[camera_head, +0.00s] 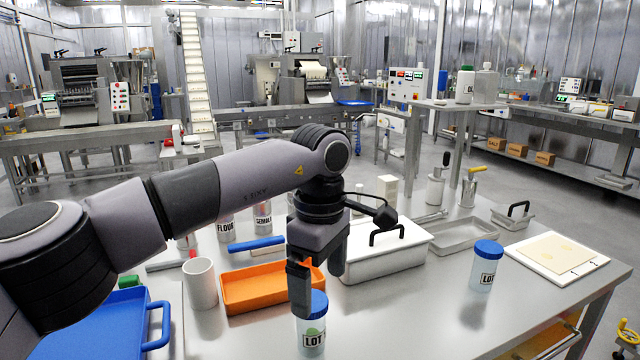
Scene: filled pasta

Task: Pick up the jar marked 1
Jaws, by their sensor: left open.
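A clear jar with a blue lid (311,338) stands near the table's front edge. Its label reads "LOT" and the rest is not legible, so I cannot tell its number. A second blue-lidded jar (485,270) stands to the right, also with a "LOT" label whose number I cannot read. My left gripper (318,292) is open and points down at the first jar. Its near finger covers part of that jar's lid; I cannot tell whether it touches. Nothing shows held between the fingers. My right gripper is out of view.
An orange tray (240,299), a white mug (201,284) and a blue tray (100,335) lie to the left. A white board (590,272) lies at the right. The table between the two jars is clear.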

